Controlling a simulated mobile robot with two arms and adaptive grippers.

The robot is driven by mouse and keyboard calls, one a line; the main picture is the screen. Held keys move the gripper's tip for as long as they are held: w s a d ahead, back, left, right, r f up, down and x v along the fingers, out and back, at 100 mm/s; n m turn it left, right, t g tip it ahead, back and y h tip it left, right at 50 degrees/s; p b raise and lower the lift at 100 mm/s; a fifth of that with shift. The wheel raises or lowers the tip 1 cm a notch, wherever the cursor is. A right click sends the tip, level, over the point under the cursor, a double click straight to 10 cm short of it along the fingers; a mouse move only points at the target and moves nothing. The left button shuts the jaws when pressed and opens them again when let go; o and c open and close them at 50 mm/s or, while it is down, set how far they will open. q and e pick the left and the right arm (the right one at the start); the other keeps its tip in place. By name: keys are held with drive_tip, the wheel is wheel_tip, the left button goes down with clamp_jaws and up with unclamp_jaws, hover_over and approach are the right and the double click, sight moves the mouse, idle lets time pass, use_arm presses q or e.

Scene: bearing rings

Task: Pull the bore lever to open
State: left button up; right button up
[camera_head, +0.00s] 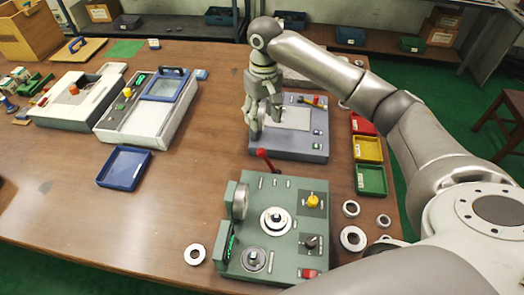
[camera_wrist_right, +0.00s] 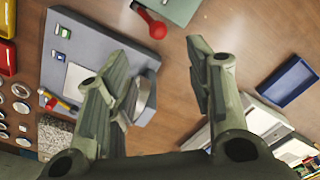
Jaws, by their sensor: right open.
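A green gauge machine (camera_head: 300,225) stands at the front. A lever with a red knob (camera_head: 264,154) sticks up from its back left edge; it also shows in the right wrist view as a red-knobbed lever (camera_wrist_right: 156,28). A grey-blue fixture (camera_head: 290,152) lies behind it, with a round metal ring or dial (camera_wrist_right: 146,96) at its edge, partly hidden by a finger. No label shows which part is the bore lever. My right gripper (camera_head: 265,127) is open and empty above the left part of the grey-blue fixture. It appears apart from the red-knobbed lever.
Red, yellow and green bins (camera_head: 368,150) stand right of the fixtures. Loose rings (camera_head: 353,238) lie on the right, and one ring (camera_head: 195,254) lies at front left. A blue tray (camera_head: 124,168) and white machines (camera_head: 148,108) stand at left. Bare table lies between.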

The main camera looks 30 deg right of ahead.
sight(261, 149)
wheel_tip(261, 149, down, 14)
drive_tip(key=shift+w+r, duration=0.1)
drive_tip(key=shift+w, duration=0.05)
use_arm(q)
drive_tip(key=shift+s+a+f, duration=0.2)
drive_tip(key=shift+s+f, duration=0.3)
drive_tip(key=shift+f, duration=0.25)
use_arm(e)
drive_tip(key=shift+f, duration=0.5)
clamp_jaws()
